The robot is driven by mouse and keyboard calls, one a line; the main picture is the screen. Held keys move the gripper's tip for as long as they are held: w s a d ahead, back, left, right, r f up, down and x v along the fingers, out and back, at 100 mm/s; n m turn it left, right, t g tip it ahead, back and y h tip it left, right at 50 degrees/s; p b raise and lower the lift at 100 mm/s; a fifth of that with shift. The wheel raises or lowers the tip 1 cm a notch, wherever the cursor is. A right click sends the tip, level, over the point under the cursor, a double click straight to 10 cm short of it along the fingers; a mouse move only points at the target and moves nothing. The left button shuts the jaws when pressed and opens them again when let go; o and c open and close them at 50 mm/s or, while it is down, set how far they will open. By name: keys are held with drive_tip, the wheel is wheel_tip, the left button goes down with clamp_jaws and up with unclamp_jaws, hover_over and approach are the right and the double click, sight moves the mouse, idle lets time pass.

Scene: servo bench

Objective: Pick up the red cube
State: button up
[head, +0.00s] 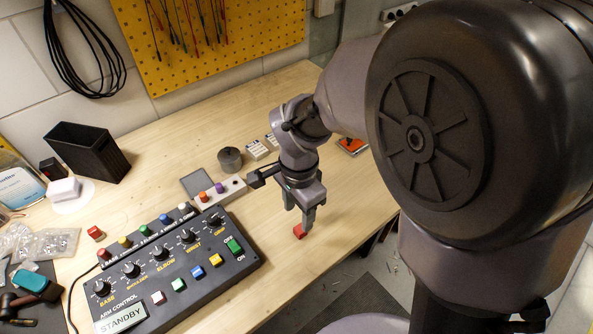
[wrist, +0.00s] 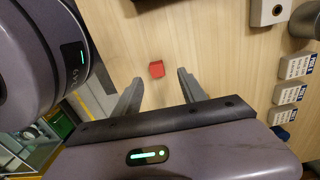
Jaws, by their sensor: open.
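The small red cube (head: 299,231) lies on the wooden bench near its front right edge, just below my gripper (head: 301,214). One fingertip partly overlaps it in the head view. In the wrist view the red cube (wrist: 156,69) sits between the lines of the two fingers, slightly beyond the tips. My gripper (wrist: 160,78) is open and empty, its fingers apart on either side. I cannot tell the exact height of the fingertips above the bench.
A dark control box (head: 175,268) with knobs and coloured buttons stands left of my gripper, its display reading STANDBY. A small red block (head: 95,232) lies left of it. A grey cylinder (head: 230,159) and white labelled blocks (head: 257,149) stand behind. Bare wood surrounds the cube.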

sight(300, 228)
drive_tip(key=f+b, duration=0.1)
drive_tip(key=f, duration=0.1)
drive_tip(key=f+b, duration=0.1)
drive_tip(key=f, duration=0.1)
drive_tip(key=f+b, duration=0.1)
drive_tip(key=f, duration=0.1)
drive_tip(key=shift+s+d+f, duration=0.1)
drive_tip(key=shift+s+d, duration=0.1)
drive_tip(key=shift+d, duration=0.05)
clamp_jaws()
